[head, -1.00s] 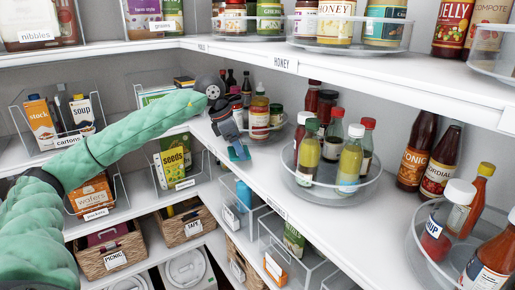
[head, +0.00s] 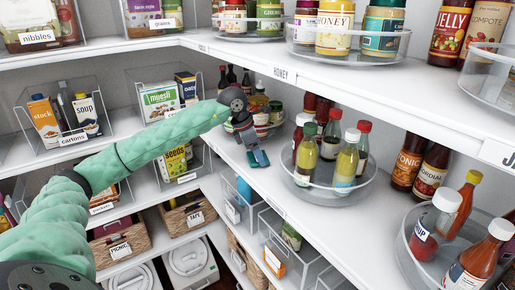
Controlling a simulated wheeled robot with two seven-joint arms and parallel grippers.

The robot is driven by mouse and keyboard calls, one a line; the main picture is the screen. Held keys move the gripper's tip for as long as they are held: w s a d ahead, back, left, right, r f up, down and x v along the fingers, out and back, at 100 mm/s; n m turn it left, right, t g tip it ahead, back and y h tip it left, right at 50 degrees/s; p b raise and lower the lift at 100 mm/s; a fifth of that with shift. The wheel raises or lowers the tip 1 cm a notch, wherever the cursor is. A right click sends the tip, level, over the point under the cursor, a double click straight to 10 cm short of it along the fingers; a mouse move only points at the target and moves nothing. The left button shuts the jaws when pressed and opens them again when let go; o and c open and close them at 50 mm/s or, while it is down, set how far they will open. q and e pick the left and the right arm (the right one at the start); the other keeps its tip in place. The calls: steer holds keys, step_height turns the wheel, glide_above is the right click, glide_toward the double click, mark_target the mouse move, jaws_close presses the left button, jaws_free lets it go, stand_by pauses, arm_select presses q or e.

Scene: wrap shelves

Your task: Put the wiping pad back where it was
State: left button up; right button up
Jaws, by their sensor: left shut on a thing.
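The wiping pad (head: 260,158) is a small blue-teal piece at the tip of my left gripper (head: 252,140). My left gripper is dark grey, points down and is shut on the pad. It is over the white middle shelf (head: 240,180), near that shelf's corner end. I cannot tell whether the pad touches the shelf. My left arm, in a green sleeve, reaches in from the left. My right gripper is not in view.
A clear turntable with sauce bottles (head: 335,185) stands just right of the gripper. Another turntable with bottles (head: 270,118) is behind it. The upper shelf (head: 340,72) overhangs. A second bottle turntable (head: 425,250) is at the right front. Bare shelf lies between.

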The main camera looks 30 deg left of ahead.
arm_select(q)
steer(key=shift+f, duration=0.2)
steer(key=o, duration=0.9)
steer(key=shift+f, duration=0.1)
